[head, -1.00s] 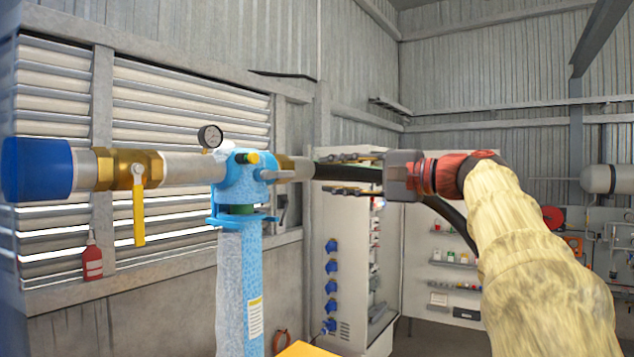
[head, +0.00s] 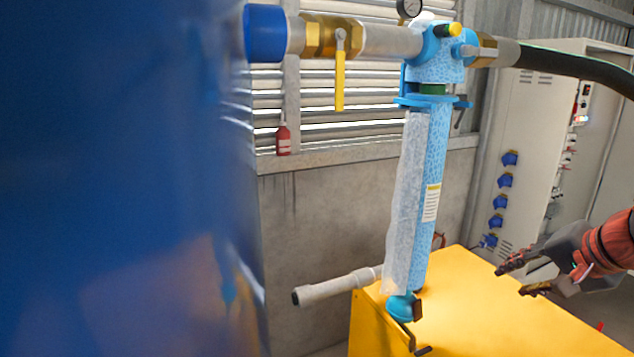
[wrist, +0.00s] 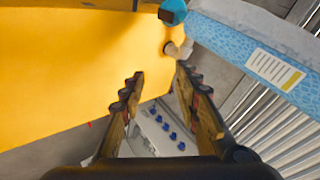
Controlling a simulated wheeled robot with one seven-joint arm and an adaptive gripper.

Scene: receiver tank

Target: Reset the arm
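My gripper (head: 522,278) is at the right of the head view, just above or in front of the yellow stand (head: 470,290). Its two dark, ridged fingers are spread apart with nothing between them. In the wrist view my gripper (wrist: 155,88) also shows open and empty, with the yellow stand (wrist: 80,85) to its left. The tank also shows at the upper right of the wrist view (wrist: 245,45).
A pipe with a blue cap (head: 265,33), a yellow-handled valve (head: 340,75) and a gauge (head: 409,8) crosses the tank's top. A black hose (head: 580,68) leaves to the right. A cabinet (head: 525,120) stands behind. A large blurred blue surface (head: 120,180) fills the left.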

